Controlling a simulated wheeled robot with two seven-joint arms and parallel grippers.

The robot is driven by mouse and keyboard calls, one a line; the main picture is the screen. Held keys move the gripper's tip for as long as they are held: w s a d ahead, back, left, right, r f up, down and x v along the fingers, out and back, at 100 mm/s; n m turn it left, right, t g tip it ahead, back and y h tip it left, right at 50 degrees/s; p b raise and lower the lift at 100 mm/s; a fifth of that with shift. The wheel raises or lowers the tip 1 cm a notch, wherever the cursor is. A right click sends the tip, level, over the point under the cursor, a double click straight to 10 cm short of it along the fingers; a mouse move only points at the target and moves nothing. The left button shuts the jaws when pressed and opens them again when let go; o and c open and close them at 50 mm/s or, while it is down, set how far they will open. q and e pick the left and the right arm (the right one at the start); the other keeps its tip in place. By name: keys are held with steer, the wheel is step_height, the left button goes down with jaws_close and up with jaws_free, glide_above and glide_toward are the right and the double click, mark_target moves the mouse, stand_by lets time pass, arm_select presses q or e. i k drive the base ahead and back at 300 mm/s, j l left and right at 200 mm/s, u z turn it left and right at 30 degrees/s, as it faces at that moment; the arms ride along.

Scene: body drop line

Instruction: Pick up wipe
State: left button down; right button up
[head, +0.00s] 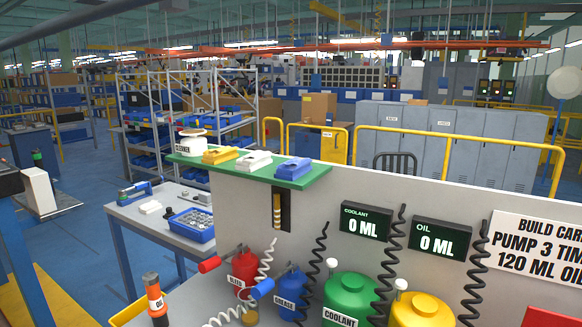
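A green shelf (312,181) on top of the grey panel holds a yellow folded-looking piece (220,156), a white one (254,161) and a blue one (293,169), in a row. A white tub labelled cleaner (192,146) stands at the shelf's left end. These coloured pieces may be wipes, but I cannot tell for certain. A small white item (150,207) lies on the side table (150,228) at the left. Neither of my grippers shows in the head view.
Below the shelf stand a red can (243,272), a blue grease can (291,291), a green coolant tank (350,297) and a yellow tank (421,312). Coiled black hoses hang before the panel. A blue tray (191,232) sits on the side table. Blue floor is open at left.

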mark_target(291, 170)
steer(key=u, duration=5.3)
steer(key=z, duration=5.3)
steer(key=i+j, duration=0.4)
steer(key=j, duration=0.2)
